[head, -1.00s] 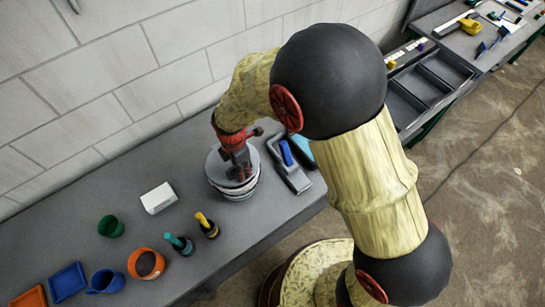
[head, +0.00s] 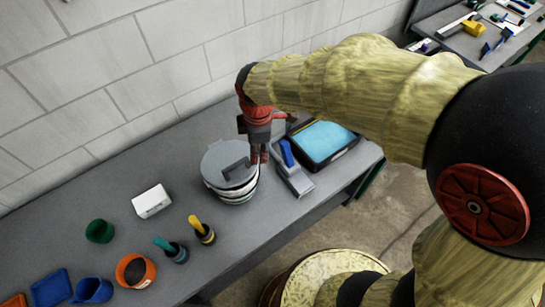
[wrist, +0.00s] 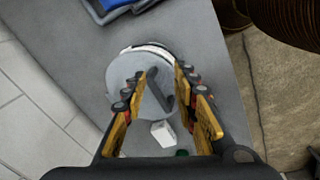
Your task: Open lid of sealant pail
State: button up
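The sealant pail (head: 240,195) stands upright on the grey bench, with a white and dark banded side. Its round grey lid (head: 213,160) covers the top and has a dark bar handle (head: 237,167). My gripper (head: 259,158) points down at the lid's right side, close to the handle. In the wrist view, the lid (wrist: 124,75) lies beyond my gripper (wrist: 160,76), whose fingers are spread apart. The handle (wrist: 158,92) appears between the fingers, and nothing is gripped. The exact height of the fingertips above the lid is hard to tell.
A grey tool with a blue handle (head: 287,152) lies just right of the pail, before a black tray with a blue sheet (head: 322,140). A block wall runs behind.

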jog(key=shift+s+d+m+t+b, duration=0.25)
jog(key=shift+d+m+b, duration=0.6)
jog(key=shift+d, duration=0.25)
jog(key=shift+s+d+m+t+b, duration=0.15)
jog(key=shift+s+d+m+b, duration=0.1)
jog(key=shift+d+m+b, duration=0.7)
jog(key=shift+c, duration=0.4)
